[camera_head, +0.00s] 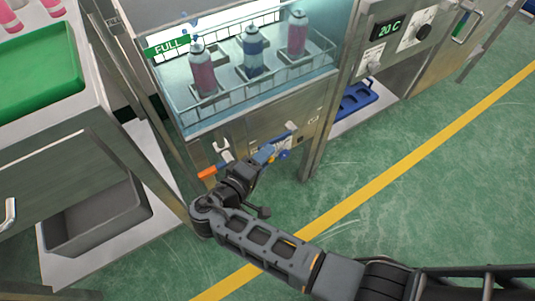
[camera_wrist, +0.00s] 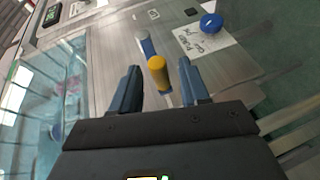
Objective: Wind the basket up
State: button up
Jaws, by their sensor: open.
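The wire basket (camera_head: 283,80) sits in a glass-walled tank and holds three spray cans, two pink and one blue. Its wire rim and the cans' upper parts are visible. A yellow handle (camera_wrist: 157,74) stands out from the tank's metal front panel, beside a grey-blue bar (camera_wrist: 145,43). My gripper (camera_wrist: 160,67) is open, with one finger on each side of the yellow handle. A gap shows between the handle and each finger. In the head view my gripper (camera_head: 268,152) is at the front panel, below the tank, and largely hides the handle.
A blue knob (camera_wrist: 210,22) and a paper label (camera_wrist: 205,40) are close by on the panel. A green FULL sign (camera_head: 167,45) is at the tank's left. A metal post (camera_head: 328,125) stands right of the panel.

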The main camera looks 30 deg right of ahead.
jog(key=shift+x, duration=0.95)
jog(key=shift+c, duration=0.2)
grip_shut()
